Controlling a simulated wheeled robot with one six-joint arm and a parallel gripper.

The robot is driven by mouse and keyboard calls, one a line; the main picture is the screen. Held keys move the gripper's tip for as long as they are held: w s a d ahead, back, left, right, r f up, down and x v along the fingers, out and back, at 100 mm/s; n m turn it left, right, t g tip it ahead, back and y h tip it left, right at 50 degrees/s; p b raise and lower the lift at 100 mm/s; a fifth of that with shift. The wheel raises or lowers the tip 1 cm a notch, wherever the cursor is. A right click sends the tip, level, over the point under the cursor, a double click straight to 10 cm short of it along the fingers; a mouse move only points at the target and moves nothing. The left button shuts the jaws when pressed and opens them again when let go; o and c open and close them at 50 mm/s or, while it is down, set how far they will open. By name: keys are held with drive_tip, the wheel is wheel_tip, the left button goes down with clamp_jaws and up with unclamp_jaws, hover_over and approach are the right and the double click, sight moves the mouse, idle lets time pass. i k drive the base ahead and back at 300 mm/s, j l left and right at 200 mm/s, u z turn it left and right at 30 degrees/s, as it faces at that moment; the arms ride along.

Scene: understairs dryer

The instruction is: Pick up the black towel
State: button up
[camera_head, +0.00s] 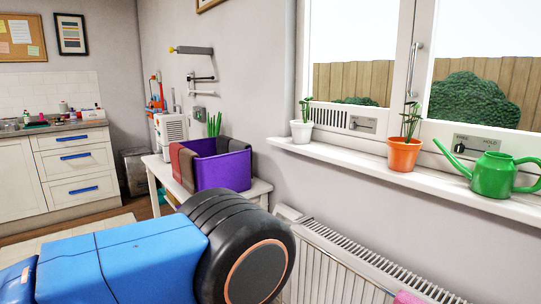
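A purple bin (222,172) stands on a small white table (259,187) against the wall, left of the window. A dark, nearly black cloth (236,145), which looks like the black towel, hangs over the bin's far right rim; only its upper part shows. A reddish-brown towel (182,166) drapes over the bin's left side. My gripper is out of view; only a large blue and black part of my arm fills the lower left foreground, below the table.
A radiator (335,268) runs under the window sill (352,157). The sill holds a white pot (301,132), an orange pot (404,154) and a green watering can (493,174). A pink item (409,298) lies on the radiator. White drawers (75,162) stand at the back left.

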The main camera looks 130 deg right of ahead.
sight(222, 141)
drive_tip(key=z, duration=4.05)
